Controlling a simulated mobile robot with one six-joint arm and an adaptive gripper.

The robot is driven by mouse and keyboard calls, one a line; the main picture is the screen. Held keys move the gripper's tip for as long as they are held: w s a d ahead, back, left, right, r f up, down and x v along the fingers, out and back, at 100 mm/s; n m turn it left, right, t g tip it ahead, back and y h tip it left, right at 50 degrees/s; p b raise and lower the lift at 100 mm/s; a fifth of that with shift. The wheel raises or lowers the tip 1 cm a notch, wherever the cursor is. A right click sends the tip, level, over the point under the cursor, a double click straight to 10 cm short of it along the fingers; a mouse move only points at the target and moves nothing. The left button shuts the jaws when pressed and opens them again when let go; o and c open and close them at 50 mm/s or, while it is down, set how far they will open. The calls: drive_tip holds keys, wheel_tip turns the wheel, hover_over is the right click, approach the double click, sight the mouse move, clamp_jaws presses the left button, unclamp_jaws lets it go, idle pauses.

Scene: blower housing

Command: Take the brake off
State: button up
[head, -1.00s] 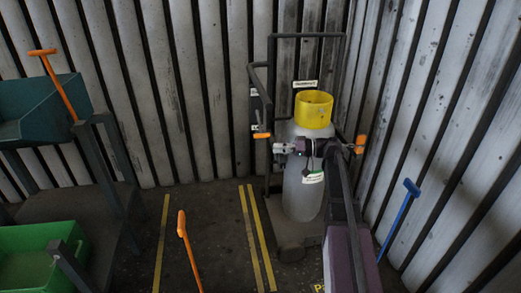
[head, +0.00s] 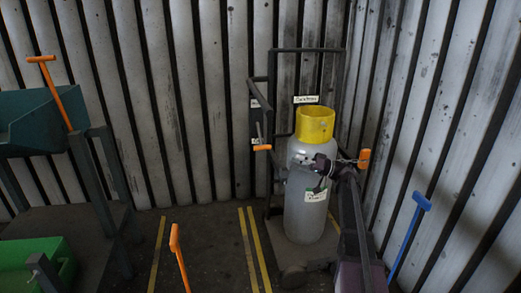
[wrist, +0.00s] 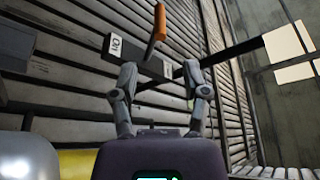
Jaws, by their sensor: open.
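No part clearly reads as a brake. The likeliest is a short orange-ended lever (head: 262,148) on the dark frame left of the grey cylinder (head: 307,215). In the wrist view an orange handle (wrist: 157,30) stands up from a dark bar (wrist: 146,62) with a small white label that seems to read ON. My gripper (wrist: 160,74) is open and empty, its fingers spread below that bar, the handle beyond them and apart. In the head view my gripper (head: 281,172) is in front of the cylinder, just below and right of the lever; its fingertips are hard to make out.
The cylinder has a yellow collar (head: 315,125) and stands on a dark wheeled frame. Another orange handle (head: 364,158) hangs by a chain at right. A blue-handled rod (head: 420,201), an orange-handled rod (head: 175,240) and a green bin (head: 35,262) stand around.

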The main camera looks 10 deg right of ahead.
sight(260, 148)
drive_tip(key=shift+a, duration=0.1)
drive_tip(key=p+x, duration=0.4)
drive_tip(key=x, duration=0.9)
drive_tip(key=shift+w+a+r, duration=0.1)
drive_tip(key=shift+a+r, duration=0.05)
drive_tip(key=shift+a, duration=0.15)
clamp_jaws()
